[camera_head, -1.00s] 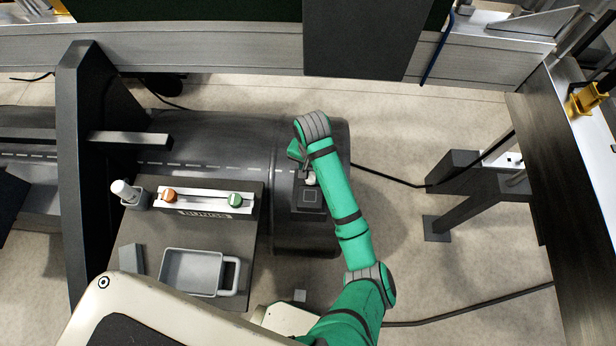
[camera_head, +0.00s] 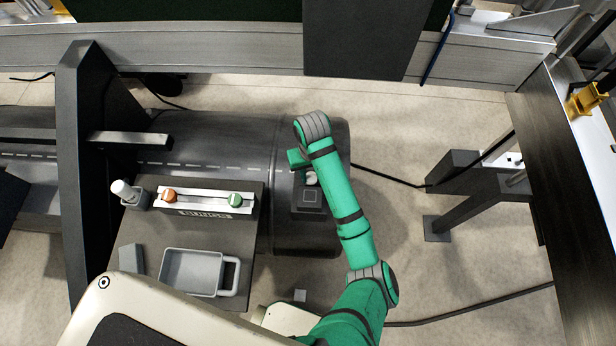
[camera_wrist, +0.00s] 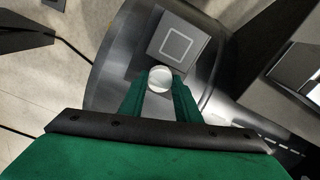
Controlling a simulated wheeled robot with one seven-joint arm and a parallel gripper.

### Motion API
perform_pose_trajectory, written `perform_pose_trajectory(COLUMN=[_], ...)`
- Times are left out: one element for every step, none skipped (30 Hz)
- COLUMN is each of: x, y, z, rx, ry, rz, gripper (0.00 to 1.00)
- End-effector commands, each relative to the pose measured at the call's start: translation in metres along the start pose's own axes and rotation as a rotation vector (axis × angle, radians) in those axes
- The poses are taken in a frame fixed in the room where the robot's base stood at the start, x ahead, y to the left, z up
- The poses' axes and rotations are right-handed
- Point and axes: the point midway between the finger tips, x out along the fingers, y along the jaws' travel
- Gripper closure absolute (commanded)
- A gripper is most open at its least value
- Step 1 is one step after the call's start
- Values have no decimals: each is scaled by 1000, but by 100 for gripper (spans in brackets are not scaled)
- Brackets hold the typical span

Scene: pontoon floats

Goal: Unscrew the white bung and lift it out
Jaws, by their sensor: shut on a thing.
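The white bung (camera_wrist: 160,79) shows as a round white top between my gripper's fingertips in the wrist view. My gripper (camera_wrist: 160,90) is shut on it, with one green finger on each side. In the head view the bung (camera_head: 311,178) is a small pale spot beside my forearm, partly covered by the arm. It is at the dark pontoon float (camera_head: 225,135), next to a square plate with a pale square outline (camera_wrist: 179,42). I cannot tell whether the bung is seated or raised. My gripper's fingers are mostly hidden by the arm in the head view.
A grey table (camera_head: 140,235) left of the arm holds a rack (camera_head: 203,203) with an orange cap (camera_head: 169,195) and a green cap (camera_head: 234,200), a white bottle (camera_head: 124,190) in a holder and a grey handled tray (camera_head: 192,272). A dark post (camera_head: 82,160) stands farther left.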

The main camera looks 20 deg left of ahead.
Motion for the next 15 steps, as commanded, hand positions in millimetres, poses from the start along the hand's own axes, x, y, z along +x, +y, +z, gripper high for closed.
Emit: perform_pose_trajectory(x=[0, 0, 0, 0, 0, 0, 0, 0, 0, 0, 0, 0, 0, 0, 0], y=[2, 2, 2, 2, 2, 2, 2, 3, 3, 3, 3, 3, 3, 2, 2], z=[2, 2, 2, 2, 2, 2, 2, 2, 2, 2, 2, 2, 2, 2, 2], rx=[-55, -92, -142, -180, -218, -268, -306, -345, -396, -435, -473, -525, -562, -596, -637], ry=[-7, -7, -7, -7, -7, -7, -8, -8, -9, -9, -9, -9, -9, -9, -8], rz=[3, 3, 2, 2, 2, 1, 2, 2, 3, 3, 3, 2, 1, 1, 1], gripper=[90, 90, 90, 90, 90, 90, 90, 90, 90, 90, 90, 90, 90, 90, 90])
